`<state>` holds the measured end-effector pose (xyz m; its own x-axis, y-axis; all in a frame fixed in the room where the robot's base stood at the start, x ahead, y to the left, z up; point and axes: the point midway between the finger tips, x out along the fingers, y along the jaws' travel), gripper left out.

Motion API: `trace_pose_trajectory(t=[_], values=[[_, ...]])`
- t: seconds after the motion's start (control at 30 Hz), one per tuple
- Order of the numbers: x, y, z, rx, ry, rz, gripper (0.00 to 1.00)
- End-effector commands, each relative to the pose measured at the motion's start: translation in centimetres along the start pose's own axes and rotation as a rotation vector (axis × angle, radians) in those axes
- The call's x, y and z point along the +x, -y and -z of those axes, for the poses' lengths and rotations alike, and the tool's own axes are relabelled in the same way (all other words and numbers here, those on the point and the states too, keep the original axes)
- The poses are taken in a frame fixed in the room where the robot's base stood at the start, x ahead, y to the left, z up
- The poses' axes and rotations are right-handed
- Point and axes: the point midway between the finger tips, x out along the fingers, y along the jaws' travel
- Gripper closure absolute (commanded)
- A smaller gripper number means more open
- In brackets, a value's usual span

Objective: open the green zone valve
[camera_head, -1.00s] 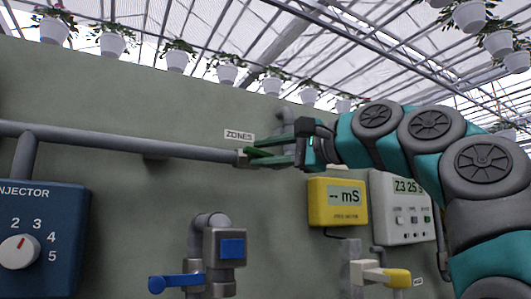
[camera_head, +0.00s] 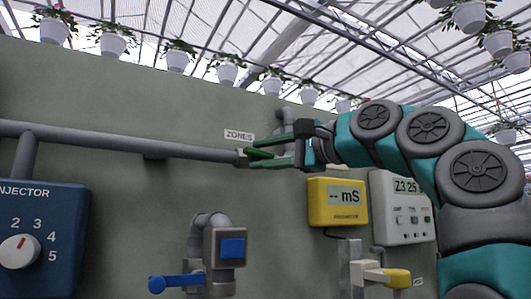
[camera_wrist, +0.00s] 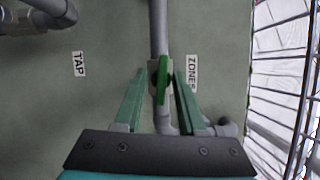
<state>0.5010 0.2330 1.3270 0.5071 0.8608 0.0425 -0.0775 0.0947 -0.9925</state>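The green zone valve handle (camera_head: 260,154) is at the right end of the grey horizontal pipe, below the ZONES label (camera_head: 239,135). In the wrist view the green handle (camera_wrist: 162,80) lies roughly along the pipe, slightly tilted. My gripper (camera_wrist: 160,73) is open, with one green finger on each side of the handle. Gaps show between the handle and both fingers, so it does not look clamped. In the head view my gripper (camera_head: 254,156) reaches in from the right and partly hides the valve.
A blue-handled tap (camera_head: 178,283) is lower on the wall. A yellow meter (camera_head: 338,203) and a pale controller (camera_head: 403,208) are below my arm. A yellow-handled valve (camera_head: 396,278) is at the bottom right. A blue injector box (camera_head: 45,240) is at left.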

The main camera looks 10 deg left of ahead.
Motion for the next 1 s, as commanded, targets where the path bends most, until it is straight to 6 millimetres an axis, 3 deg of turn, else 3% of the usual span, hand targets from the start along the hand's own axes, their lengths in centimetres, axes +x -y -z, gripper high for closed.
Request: trace_pose_trajectory(t=[0.43, 1.0], values=[[-0.8, 0.1, -0.1, -0.001, -0.001, 0.005, 0.55], [-7.3, 0.0, 0.0, 0.0, -0.001, 0.003, 0.55]])
